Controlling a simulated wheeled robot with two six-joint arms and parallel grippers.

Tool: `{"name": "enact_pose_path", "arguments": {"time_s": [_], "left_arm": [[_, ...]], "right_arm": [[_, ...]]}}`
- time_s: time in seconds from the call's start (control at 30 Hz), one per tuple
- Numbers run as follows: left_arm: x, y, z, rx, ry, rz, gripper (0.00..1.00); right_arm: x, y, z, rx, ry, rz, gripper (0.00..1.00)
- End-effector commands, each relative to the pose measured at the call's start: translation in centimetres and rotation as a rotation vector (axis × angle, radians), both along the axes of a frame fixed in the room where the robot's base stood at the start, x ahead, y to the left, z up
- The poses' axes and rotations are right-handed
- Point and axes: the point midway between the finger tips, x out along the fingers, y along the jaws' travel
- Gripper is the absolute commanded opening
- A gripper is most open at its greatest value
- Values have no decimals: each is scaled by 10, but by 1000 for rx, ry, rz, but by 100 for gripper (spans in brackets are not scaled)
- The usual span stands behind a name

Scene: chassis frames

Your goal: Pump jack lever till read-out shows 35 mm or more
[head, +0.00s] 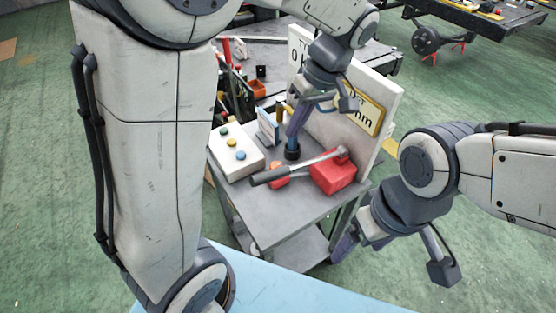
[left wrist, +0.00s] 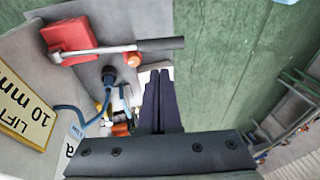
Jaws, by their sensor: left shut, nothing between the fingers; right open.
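The red jack (head: 333,173) sits on the grey cart top. Its lever (head: 300,168) slants left across the cart, with a metal shaft and a black grip (head: 268,177). In the left wrist view the lever (left wrist: 165,43) runs right from the red jack (left wrist: 70,38). The read-out (left wrist: 25,115) shows "LIFT 10 mm"; in the head view my left wrist partly hides its board (head: 372,110). My left gripper (head: 293,138) is shut and empty, pointing down behind the lever. In its wrist view the fingertips (left wrist: 160,72) appear apart from the grip. My right gripper (head: 343,250) is open beside the cart.
A white box with coloured buttons (head: 236,155) stands at the cart's left. An orange piece (head: 278,176) lies by the lever. A black round fitting (left wrist: 108,75) with a blue hose is near my left fingers. The cart's front top (head: 285,215) is clear.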

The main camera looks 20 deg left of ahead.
Motion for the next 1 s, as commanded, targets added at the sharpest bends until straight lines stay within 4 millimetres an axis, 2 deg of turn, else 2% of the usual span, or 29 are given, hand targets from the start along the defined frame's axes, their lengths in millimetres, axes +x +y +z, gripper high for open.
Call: {"name": "enact_pose_path", "arguments": {"time_s": [0.23,0.37,0.47,0.8,1.0], "left_arm": [[-1,-1,-1,-2,1,-4,0],[-1,2,-10,0,3,-3,0],[-3,7,-24,-1,6,-3,0],[-8,29,-93,-1,7,-3,0],[-9,37,-121,-2,5,-6,0]], "right_arm": [[0,0,0,0,0,0,83],[0,0,2,0,0,0,83],[0,0,4,0,0,0,83],[0,0,13,0,0,-1,83],[0,0,19,0,0,-1,83]]}}
